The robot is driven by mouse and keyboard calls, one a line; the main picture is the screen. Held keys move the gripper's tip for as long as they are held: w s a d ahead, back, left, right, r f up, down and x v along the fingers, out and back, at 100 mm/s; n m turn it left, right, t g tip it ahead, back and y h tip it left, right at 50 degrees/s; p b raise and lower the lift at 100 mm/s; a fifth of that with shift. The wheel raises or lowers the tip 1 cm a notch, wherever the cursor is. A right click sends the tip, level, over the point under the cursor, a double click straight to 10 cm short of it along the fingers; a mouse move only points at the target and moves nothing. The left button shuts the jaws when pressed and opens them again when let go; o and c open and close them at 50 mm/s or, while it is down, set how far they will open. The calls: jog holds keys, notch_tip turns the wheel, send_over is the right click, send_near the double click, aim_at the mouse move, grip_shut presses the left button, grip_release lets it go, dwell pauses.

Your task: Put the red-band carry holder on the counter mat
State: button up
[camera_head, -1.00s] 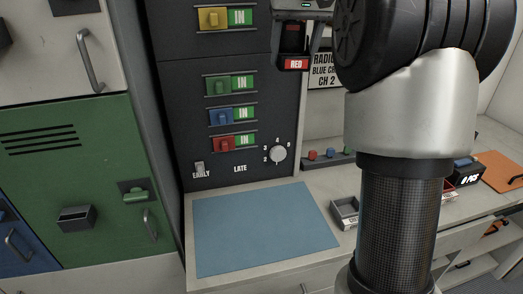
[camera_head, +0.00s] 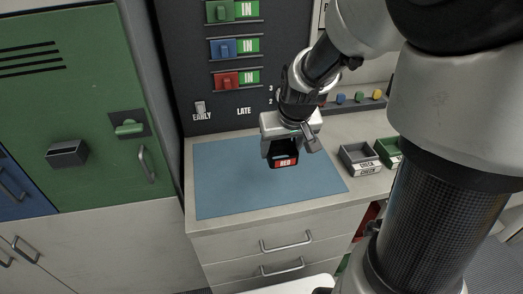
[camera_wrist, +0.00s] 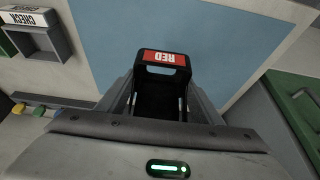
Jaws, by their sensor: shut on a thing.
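The red-band carry holder (camera_head: 285,160) is black with a red label reading RED. It hangs in my gripper (camera_head: 282,150), over the blue counter mat (camera_head: 228,180). In the wrist view the holder (camera_wrist: 162,62) sits between the two fingers of my gripper (camera_wrist: 160,100), with the mat (camera_wrist: 110,40) behind it. The gripper is shut on the holder. The holder appears upright and over the right half of the mat. I cannot tell whether its underside touches the mat. Part of the holder is hidden by the fingers.
The black panel (camera_head: 180,60) with coloured switches rises behind. A green locker (camera_head: 80,150) is at left. The mat's left half is clear.

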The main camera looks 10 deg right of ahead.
notch_tip(320, 180, down, 8)
jog(key=shift+f+b, duration=0.15)
jog(key=shift+b, duration=0.45)
jog(key=shift+f, duration=0.1)
jog(key=o, duration=1.1)
jog(key=shift+r, duration=0.35)
jog(key=p+v, duration=0.2)
jog(key=v, duration=0.9)
jog(key=shift+s+r, duration=0.15)
jog(key=shift+r, duration=0.1)
